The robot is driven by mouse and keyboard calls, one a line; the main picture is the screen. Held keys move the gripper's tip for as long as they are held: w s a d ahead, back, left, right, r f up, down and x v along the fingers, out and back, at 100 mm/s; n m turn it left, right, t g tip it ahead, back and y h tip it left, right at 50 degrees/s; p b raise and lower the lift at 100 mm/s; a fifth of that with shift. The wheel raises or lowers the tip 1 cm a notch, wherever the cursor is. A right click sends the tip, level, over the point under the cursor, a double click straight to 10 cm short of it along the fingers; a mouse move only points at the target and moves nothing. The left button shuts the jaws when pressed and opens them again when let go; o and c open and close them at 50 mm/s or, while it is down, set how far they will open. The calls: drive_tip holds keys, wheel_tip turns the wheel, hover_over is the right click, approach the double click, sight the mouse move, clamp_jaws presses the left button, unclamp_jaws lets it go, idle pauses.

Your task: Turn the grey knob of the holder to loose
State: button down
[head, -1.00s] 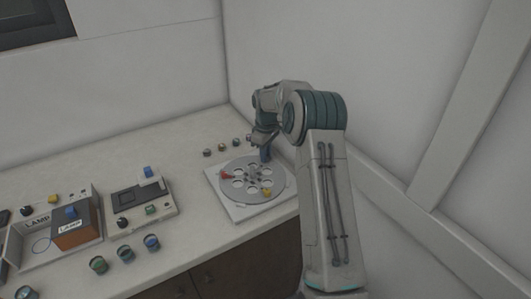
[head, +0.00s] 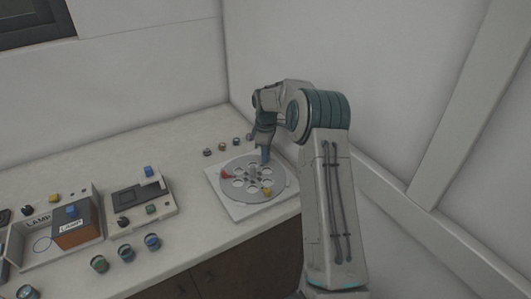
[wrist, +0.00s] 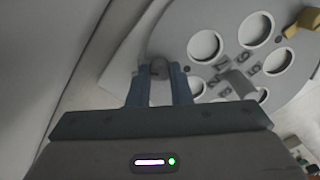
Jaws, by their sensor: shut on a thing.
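The holder is a round grey disc (head: 238,195) with several round openings, on a white square base. It also fills the upper right of the wrist view (wrist: 175,30). My gripper (wrist: 159,80) points down at the disc's edge, its two blue fingers shut on the grey knob (wrist: 158,68). The knob shows between the fingertips in the wrist view; in the head view it is hidden behind my gripper (head: 265,158). Numbers are printed around the disc's middle. I cannot read any loose mark at the knob.
A yellow piece (head: 267,191) and a red piece (head: 226,175) sit on the disc's rim. Several small round parts stand behind it. The wall is close on the right.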

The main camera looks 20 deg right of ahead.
drive_tip(key=c, duration=1.3)
unclamp_jaws()
wheel_tip(320, 180, up, 14)
drive_tip(key=shift+b, duration=0.35)
